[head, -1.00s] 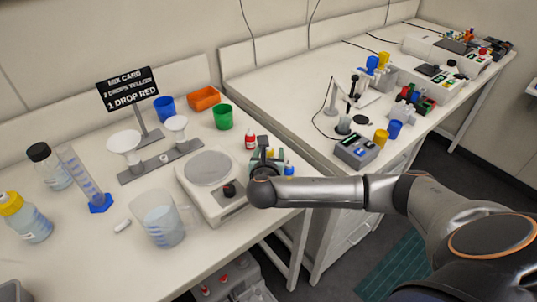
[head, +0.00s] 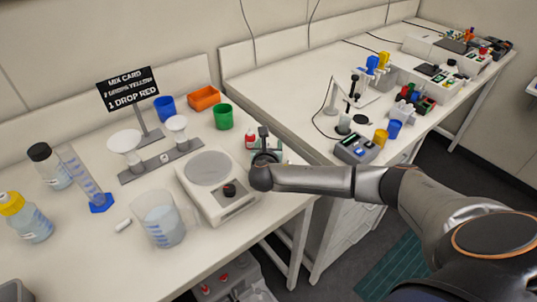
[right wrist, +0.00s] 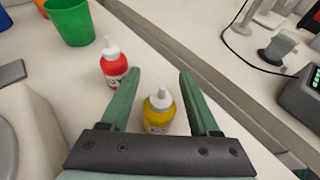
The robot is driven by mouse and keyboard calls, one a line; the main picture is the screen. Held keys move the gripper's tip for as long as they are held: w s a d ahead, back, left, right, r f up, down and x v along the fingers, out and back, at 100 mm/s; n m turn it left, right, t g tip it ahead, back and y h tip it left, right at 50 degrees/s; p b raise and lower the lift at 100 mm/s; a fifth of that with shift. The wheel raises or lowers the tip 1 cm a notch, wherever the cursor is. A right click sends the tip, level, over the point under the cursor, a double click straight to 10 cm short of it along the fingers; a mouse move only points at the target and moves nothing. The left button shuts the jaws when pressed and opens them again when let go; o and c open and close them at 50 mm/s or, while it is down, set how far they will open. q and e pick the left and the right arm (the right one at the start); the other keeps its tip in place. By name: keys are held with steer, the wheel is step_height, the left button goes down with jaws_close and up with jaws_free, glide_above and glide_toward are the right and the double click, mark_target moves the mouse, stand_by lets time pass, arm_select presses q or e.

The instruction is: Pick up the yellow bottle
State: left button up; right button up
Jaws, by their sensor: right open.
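The yellow bottle (right wrist: 159,110) is a small bottle with a white nozzle cap. In the right wrist view it stands upright between the two green fingers of my right gripper (right wrist: 160,75), nearer the palm than the fingertips. The fingers are open, with a gap visible on each side of the bottle. In the head view my right gripper (head: 267,148) is at the right edge of the near bench, and the yellow bottle is hidden behind it. My left gripper is not in view.
A red bottle (right wrist: 113,65) stands just outside the left finger, and also shows in the head view (head: 250,139). A green cup (head: 223,117) is behind it. A balance (head: 217,185) lies left of the gripper. A second bench (head: 290,95) is to the right.

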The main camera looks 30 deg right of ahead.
steer(key=c, duration=0.9)
steer(key=shift+s, duration=0.1)
jaws_close()
steer(key=shift+f, duration=0.2)
steer(key=shift+a, duration=0.1)
steer(key=r, duration=0.4)
steer(key=shift+s+a, duration=0.1)
steer(key=shift+a, duration=0.15)
steer(key=s+a+r+n+t+y, duration=0.1)
steer(key=s+a+r+n+y, duration=0.2)
steer(key=a+r, duration=0.5)
steer(key=s+a+r+n+t+y, duration=0.1)
steer(key=s+a+r+n+y, duration=0.3)
steer(key=s+a+r, duration=0.4)
step_height(320, 180, up, 4)
steer(key=shift+s+a+f+t+y+b, duration=0.1)
steer(key=shift+s+a+t+y+b, duration=0.05)
steer(key=shift+t+y+b, duration=0.3)
